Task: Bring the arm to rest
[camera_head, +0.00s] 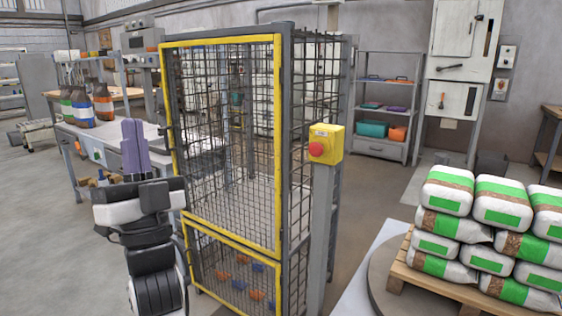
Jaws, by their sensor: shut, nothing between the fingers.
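My arm rises at the lower left of the head view, a black and white arm with its gripper (134,146) pointing up. The two purple fingers are together and hold nothing. The gripper stands in front of the grey workbench (75,130) and to the left of the yellow-framed mesh cage, apart from the cage door as far as one view shows.
The mesh cage (278,150) fills the middle, with a red stop button on a yellow box (326,144) at its post. A pallet (440,283) of white and green bags (497,200) stands at the right. Several bottles (103,102) stand on the bench. Floor at the lower left is clear.

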